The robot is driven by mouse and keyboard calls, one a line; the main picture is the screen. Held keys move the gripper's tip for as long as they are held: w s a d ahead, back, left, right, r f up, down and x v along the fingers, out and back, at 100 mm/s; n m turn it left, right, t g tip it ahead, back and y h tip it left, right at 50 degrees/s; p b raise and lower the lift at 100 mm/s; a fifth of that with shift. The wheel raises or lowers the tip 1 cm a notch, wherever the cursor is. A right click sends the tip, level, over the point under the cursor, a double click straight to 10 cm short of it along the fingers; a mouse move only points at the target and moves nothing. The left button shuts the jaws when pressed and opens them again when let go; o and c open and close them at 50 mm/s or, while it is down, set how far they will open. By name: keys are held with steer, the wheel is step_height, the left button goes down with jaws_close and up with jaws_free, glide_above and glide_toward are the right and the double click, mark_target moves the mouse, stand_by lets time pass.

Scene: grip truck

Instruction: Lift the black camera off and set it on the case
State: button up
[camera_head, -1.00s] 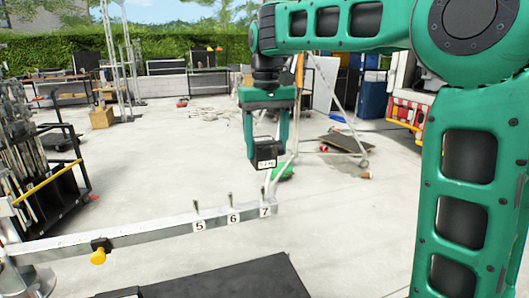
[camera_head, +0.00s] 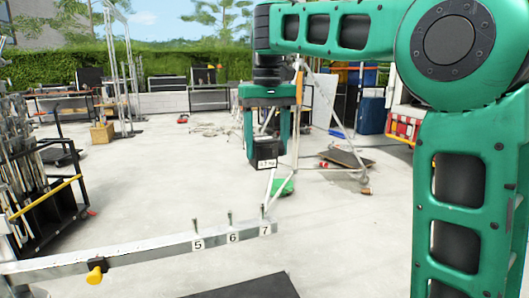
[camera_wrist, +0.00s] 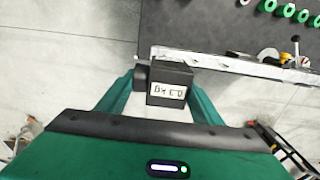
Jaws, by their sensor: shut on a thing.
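My gripper (camera_head: 267,157) is shut on the black camera (camera_head: 267,160), a small boxy body with a white weight label. It hangs in the air above and behind the numbered end of a pale metal rail (camera_head: 150,247). In the wrist view the camera (camera_wrist: 170,76) sits between my green fingers (camera_wrist: 160,95), its label reading 0.3 kg upside down. A flat dark top (camera_head: 250,288) shows at the bottom edge of the head view; I cannot tell whether it is the case. Most of it is cut off.
The rail carries small upright pins by labels 5, 6 and 7, and a yellow knob (camera_head: 95,274). The wrist view shows a dark surface (camera_wrist: 200,25) with several green rings (camera_wrist: 290,10). A stand rack (camera_head: 40,180) is at left. The middle floor is open.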

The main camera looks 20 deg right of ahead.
mark_target(267, 137)
steer(key=shift+r, duration=2.3)
